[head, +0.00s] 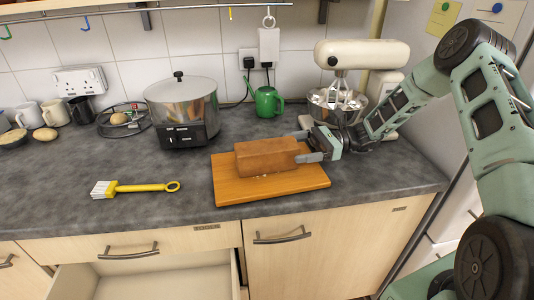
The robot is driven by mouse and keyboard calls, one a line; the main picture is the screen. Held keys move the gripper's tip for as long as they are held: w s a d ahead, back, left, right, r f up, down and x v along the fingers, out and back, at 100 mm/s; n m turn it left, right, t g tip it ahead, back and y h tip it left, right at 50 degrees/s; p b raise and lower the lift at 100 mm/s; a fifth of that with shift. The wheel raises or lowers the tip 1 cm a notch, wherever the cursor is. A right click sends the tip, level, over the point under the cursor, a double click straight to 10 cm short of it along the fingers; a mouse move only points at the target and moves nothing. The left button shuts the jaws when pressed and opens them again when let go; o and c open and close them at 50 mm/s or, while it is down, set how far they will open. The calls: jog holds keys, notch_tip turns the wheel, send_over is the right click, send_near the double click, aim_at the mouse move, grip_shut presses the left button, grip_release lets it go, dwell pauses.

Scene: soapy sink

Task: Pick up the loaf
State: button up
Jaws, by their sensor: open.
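The loaf (266,157) is a brown, brick-shaped block. It lies on an orange-brown wooden cutting board (230,190) on the dark countertop. My gripper (304,146) reaches in from the right. It is open, with its two fingers pointing left at the loaf's right end. One finger shows near the front right corner of the loaf and the other behind it. I cannot tell whether either finger touches the loaf.
A yellow-handled brush (140,187) lies left of the board. A steel pot cooker (182,105), a green watering can (268,101) and a cream stand mixer (358,58) stand behind. A drawer (165,278) is open below the counter. The counter between brush and board is clear.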

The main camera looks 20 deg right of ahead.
aim_at(280, 150)
jog(key=a+p, duration=0.1)
jog(key=a, duration=0.1)
jog(key=a+p, duration=0.1)
jog(key=a, duration=0.2)
jog(key=shift+w+a, duration=0.2)
jog(key=shift+a, duration=0.1)
jog(key=c, duration=1.3)
